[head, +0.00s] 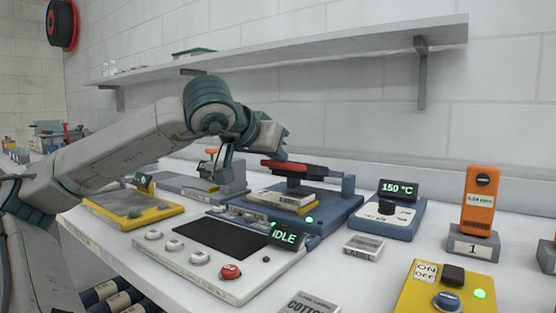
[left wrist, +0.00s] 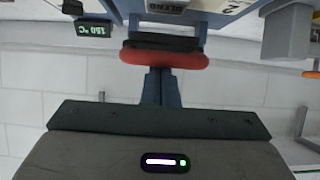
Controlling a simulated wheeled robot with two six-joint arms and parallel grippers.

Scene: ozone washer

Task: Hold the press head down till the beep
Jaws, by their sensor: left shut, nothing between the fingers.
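The press (head: 333,208) is a blue unit at mid-table with a red and black press head (head: 300,168). The head sits above a pale block on a yellow plate (head: 283,198), with a visible gap between them. My left gripper (head: 280,154) is shut and empty, just above the red end of the head; I cannot tell if it touches. In the left wrist view, which is upside down, the closed fingers (left wrist: 162,85) point at the red press head (left wrist: 165,58). The display (head: 284,236) reads IDLE. My right gripper is not in view.
A white control panel (head: 160,255) with buttons and a red knob is in front of the press. A heater box (head: 398,215) showing 150 °C, an orange meter (head: 478,200) and a yellow switch box (head: 420,290) stand to the right. A shelf (head: 290,50) runs above.

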